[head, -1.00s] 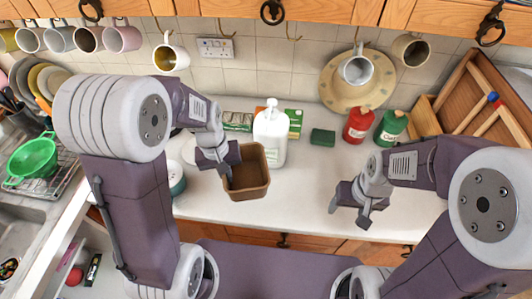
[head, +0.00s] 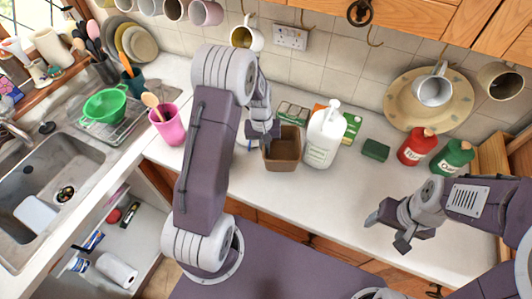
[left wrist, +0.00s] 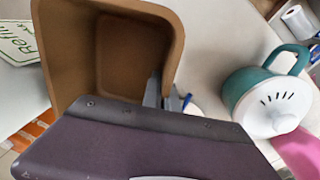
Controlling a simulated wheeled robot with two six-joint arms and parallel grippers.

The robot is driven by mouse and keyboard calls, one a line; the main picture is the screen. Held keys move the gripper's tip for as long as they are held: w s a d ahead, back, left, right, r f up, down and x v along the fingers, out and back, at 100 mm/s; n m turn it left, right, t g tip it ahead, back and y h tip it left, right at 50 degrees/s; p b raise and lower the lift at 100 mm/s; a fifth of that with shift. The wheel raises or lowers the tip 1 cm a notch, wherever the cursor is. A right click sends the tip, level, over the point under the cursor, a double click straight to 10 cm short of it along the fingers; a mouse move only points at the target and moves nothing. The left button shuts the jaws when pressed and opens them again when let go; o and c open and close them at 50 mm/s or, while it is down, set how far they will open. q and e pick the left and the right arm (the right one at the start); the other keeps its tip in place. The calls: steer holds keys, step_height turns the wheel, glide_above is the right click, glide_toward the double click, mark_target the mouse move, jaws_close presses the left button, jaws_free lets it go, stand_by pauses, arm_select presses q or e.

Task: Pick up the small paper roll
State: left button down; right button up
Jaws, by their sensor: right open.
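A small white paper roll (head: 117,270) lies on the low shelf under the counter at lower left in the head view. A white roll (left wrist: 298,20) also shows at the upper right of the left wrist view. My left gripper (head: 264,142) is at the left edge of a brown square container (head: 283,152) on the counter, far from the roll. In the left wrist view its fingertips show close together at the container's wall; its grip is unclear. My right gripper (head: 388,232) is open and empty above the counter at right.
A white pump bottle (head: 323,138), a green sponge (head: 376,150) and red (head: 416,147) and green canisters (head: 452,158) stand along the back. A pink cup (head: 168,124) and the sink (head: 40,195) are at left. Other items lie near the roll on the shelf.

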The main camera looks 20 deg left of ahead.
arm_select(q)
step_height(320, 180, down, 3)
steer(key=shift+s+d+f+p, duration=0.1)
steer(key=shift+p, duration=0.35)
steer(key=shift+f, duration=0.4)
steer(key=shift+f, duration=0.15)
steer(key=c, duration=1.7)
jaws_free()
